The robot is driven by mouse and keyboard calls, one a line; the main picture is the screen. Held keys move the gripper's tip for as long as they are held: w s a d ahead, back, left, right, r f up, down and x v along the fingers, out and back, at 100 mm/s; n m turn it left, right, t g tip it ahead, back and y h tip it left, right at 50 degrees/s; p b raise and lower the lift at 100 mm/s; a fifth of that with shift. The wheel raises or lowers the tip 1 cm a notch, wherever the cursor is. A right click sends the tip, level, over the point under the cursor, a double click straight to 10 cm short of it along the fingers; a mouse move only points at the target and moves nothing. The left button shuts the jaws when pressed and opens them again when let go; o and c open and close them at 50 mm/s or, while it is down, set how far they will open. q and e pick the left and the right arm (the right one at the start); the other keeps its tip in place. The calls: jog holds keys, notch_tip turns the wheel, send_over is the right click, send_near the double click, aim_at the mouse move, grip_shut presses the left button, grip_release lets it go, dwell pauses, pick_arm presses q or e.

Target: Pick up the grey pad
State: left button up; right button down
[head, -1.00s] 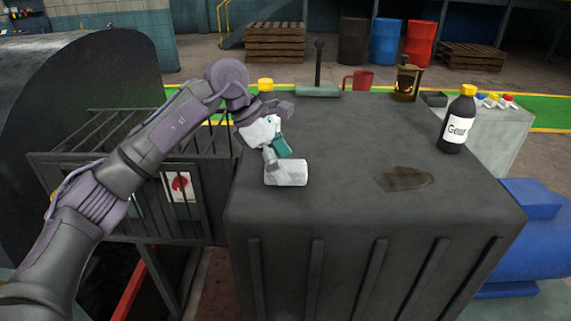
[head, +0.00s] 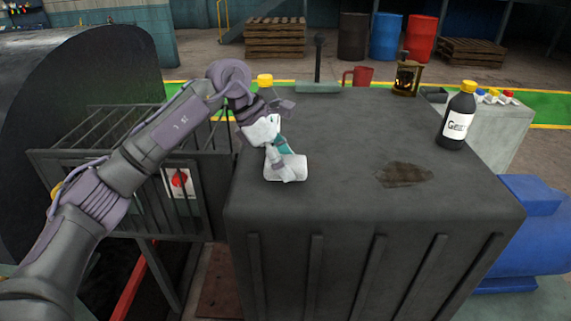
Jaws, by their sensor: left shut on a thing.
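The grey pad (head: 296,168) is a pale grey, rolled-looking piece on the left part of the dark cabinet top (head: 340,135). My left gripper (head: 281,166) comes down over it from the upper left and is shut on it. The fingers hide part of the pad. The pad is at or very close to the top; I cannot tell whether it still touches. My right gripper is not in view.
A black bottle with a yellow cap (head: 457,117) stands at the right, near a dark stain (head: 403,174). A barred cage (head: 125,150) adjoins at left. The front middle is clear.

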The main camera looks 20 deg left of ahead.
aim_at(298, 162)
pick_arm(q)
jog(key=shift+r+b, duration=0.45)
jog(key=shift+r, duration=0.15)
jog(key=r, duration=0.1)
jog(key=r+b, duration=0.1)
jog(key=shift+s+d+r+b, duration=0.1)
jog(key=shift+d+r+b, duration=0.1)
jog(key=shift+r+b, duration=0.15)
jog(key=s+d+r+b, duration=0.3)
jog(key=s+d+r, duration=0.4)
jog(key=d, duration=0.1)
jog(key=shift+s+d+b, duration=0.15)
jog(key=shift+s+b, duration=0.2)
jog(key=shift+s, duration=0.05)
